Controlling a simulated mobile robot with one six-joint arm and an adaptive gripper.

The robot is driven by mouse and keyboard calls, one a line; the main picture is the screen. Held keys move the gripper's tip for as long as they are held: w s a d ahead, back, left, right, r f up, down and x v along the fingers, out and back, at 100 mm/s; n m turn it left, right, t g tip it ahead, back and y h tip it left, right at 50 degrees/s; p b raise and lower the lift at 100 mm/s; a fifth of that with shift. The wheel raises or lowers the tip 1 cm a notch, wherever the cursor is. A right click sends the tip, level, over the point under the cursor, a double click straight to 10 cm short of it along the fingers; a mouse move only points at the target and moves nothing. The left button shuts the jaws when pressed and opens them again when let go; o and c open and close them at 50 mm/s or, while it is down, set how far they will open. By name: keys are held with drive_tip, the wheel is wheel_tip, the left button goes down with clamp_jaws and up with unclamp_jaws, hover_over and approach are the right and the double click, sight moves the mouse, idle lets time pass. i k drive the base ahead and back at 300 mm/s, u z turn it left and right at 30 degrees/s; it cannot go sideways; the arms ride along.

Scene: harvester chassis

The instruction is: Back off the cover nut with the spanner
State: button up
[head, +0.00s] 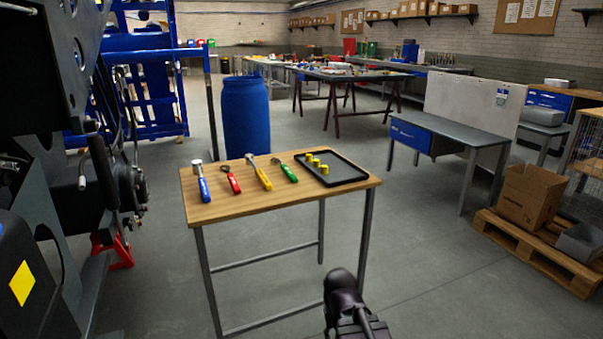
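Hand tools lie in a row on a small wooden-topped table in the middle of the head view: a blue-handled tool (202,183) with a pale, blocky head, a red-handled tool (231,179) with a dark head, a longer yellow-handled tool (261,173), and a green-handled tool (285,168). Their heads are too small to tell which is the spanner. The dark machine chassis (60,150) stands at the left; I cannot pick out the cover nut on it. A dark part of my arm rises at the bottom, right of centre, in front of the table. No gripper fingers show.
The table (200,217) also holds a black tray (355,176) with several yellow cylindrical pieces (315,160). A blue barrel (246,115) stands behind it, a red stand (113,253) at its left. A workbench (450,135) and pallet (540,255) stand right. Floor between is clear.

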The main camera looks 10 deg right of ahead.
sight(289, 173)
drive_tip(key=u, duration=0.15)
drive_tip(key=i, duration=0.9)
drive_tip(key=z, duration=0.1)
drive_tip(key=k, duration=0.1)
drive_tip(key=z, duration=0.7)
